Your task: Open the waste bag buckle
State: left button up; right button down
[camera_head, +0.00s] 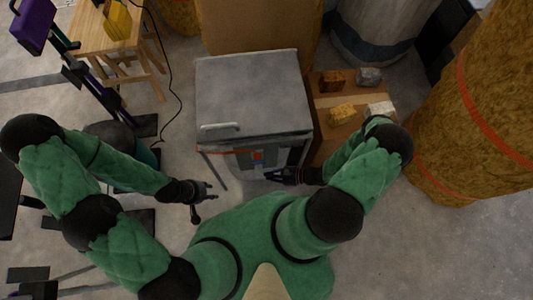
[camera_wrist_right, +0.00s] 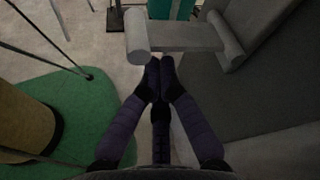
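A grey metal cabinet (camera_head: 250,95) stands in front of me with a pale bar handle (camera_head: 220,130) on its lid. Its front opening shows dark parts and a small orange-red piece (camera_head: 258,156); I cannot make out the buckle for sure. My right gripper (camera_head: 276,174) is low at the cabinet's front, right of the middle. In the right wrist view its fingertips (camera_wrist_right: 160,68) are together with nothing visible between them, near a grey bar handle (camera_wrist_right: 185,38); whether they touch it is unclear. My left gripper (camera_head: 208,198) is open and empty, left of the cabinet's front.
A cardboard surface (camera_head: 325,150) at the right bears several brown, yellow and grey blocks. A large straw-coloured roll (camera_head: 480,115) stands further right, and a grey drum (camera_head: 378,30) behind. A wooden stool (camera_head: 105,40) is at the back left. A dark cable crosses the floor left of the cabinet.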

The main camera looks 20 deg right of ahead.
jog(key=shift+s+r+p, duration=0.1)
jog(key=shift+r+p, duration=0.2)
jog(key=shift+r, duration=0.15)
jog(key=shift+r, duration=0.2)
dwell(0.3)
